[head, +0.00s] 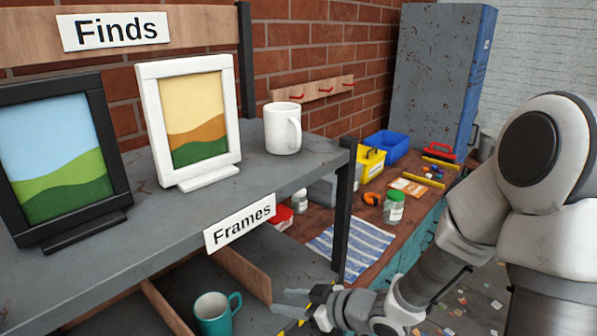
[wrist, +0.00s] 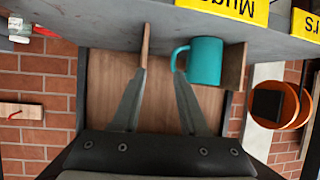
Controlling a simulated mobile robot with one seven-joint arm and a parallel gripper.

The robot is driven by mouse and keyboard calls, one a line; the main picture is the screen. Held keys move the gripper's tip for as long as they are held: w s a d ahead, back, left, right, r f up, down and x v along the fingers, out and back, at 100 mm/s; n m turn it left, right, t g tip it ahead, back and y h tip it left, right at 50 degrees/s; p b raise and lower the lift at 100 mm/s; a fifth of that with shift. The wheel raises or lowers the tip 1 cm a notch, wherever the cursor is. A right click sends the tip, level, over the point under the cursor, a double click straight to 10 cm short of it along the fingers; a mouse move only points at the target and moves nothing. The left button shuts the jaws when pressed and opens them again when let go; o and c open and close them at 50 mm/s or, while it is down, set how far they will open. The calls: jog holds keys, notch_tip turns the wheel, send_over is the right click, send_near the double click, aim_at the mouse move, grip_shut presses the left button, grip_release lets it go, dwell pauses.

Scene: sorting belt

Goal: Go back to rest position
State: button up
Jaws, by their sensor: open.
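My gripper (head: 282,302) is at the lower middle of the head view, in front of the lower shelf. In the wrist view my gripper (wrist: 160,78) has its two fingers spread with nothing held between them. A teal mug (head: 214,314) stands in a compartment of the lower shelf; it also shows in the wrist view (wrist: 205,61). One fingertip overlaps the mug's handle in the wrist view; I cannot tell whether they touch. The other fingertip appears close to a wooden divider (wrist: 145,46).
The upper shelf (head: 150,225) holds a black frame (head: 56,150), a white frame (head: 190,120) and a white mug (head: 283,128). A dark post (head: 344,215) stands near my arm. A workbench behind carries a striped cloth (head: 350,247), a jar (head: 393,208) and bins (head: 387,146).

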jog(key=d+r+m+t+h, duration=0.1)
jog(key=d+r+m+h, duration=0.2)
jog(key=d+r+h, duration=0.4)
jog(key=d+r+m+t+h, duration=0.1)
jog(key=d+r+m+h, duration=0.25)
jog(key=d, duration=0.65)
jog(key=s+r+m+g+p, duration=0.1)
jog(key=s+r, duration=0.3)
jog(key=s, duration=0.4)
jog(key=s+r+m+g, duration=0.2)
jog(key=s+r+m, duration=0.2)
jog(key=s, duration=0.5)
jog(key=shift+a+r+p, duration=0.15)
jog(key=shift+r+p, duration=0.1)
jog(key=shift+p, duration=0.1)
